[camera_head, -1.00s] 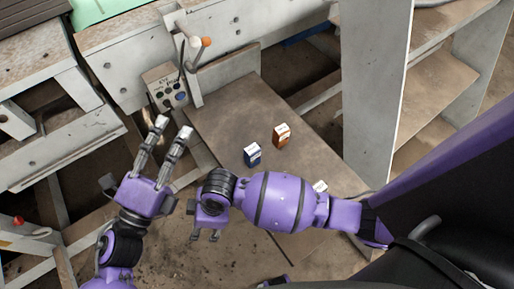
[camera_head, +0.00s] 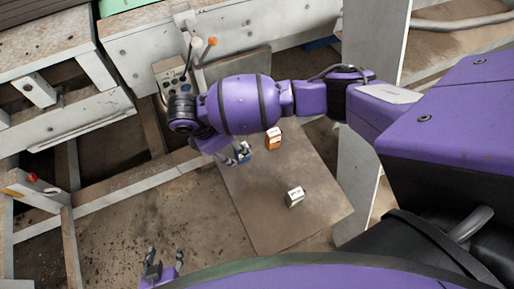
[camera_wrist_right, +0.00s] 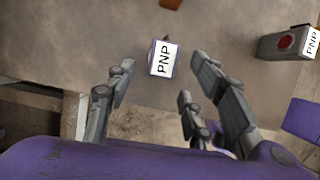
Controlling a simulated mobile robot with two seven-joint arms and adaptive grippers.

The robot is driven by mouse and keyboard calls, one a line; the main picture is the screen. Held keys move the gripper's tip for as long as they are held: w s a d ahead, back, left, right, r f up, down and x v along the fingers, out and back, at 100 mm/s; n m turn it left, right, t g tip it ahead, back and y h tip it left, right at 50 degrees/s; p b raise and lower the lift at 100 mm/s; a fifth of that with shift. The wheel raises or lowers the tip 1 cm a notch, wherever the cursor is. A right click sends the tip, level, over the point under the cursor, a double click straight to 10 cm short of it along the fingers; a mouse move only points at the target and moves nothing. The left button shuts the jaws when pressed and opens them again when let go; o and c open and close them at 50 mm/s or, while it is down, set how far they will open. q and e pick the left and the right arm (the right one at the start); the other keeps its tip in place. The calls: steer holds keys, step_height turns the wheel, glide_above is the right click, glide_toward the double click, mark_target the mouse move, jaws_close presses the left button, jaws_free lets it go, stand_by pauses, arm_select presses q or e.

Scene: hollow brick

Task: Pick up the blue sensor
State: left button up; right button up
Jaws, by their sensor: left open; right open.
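The blue sensor (camera_head: 244,154) is a small box with a white top on the brown board, partly hidden by my right gripper in the head view. In the right wrist view the blue sensor (camera_wrist_right: 163,58) shows its white "PNP" label and thin blue edges. My right gripper (camera_head: 237,157) is open over it. In the right wrist view the right gripper (camera_wrist_right: 161,66) has its fingers on either side of the sensor, with gaps; contact is not visible. My left gripper (camera_head: 165,256) is open and empty at the bottom, away from the board.
An orange sensor (camera_head: 273,139) stands close to the right of the blue one. A grey sensor (camera_head: 295,197) with a white label lies nearer on the brown board (camera_head: 265,220). A control box with levers (camera_head: 170,72) stands behind my right arm. A white shelf panel (camera_head: 365,150) borders the right.

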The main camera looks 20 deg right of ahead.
mark_target(240, 158)
steer(key=x, duration=0.5)
steer(key=shift+d+r, duration=0.2)
steer(key=shift+d, duration=0.15)
steer(key=shift+w, duration=0.1)
jaws_close()
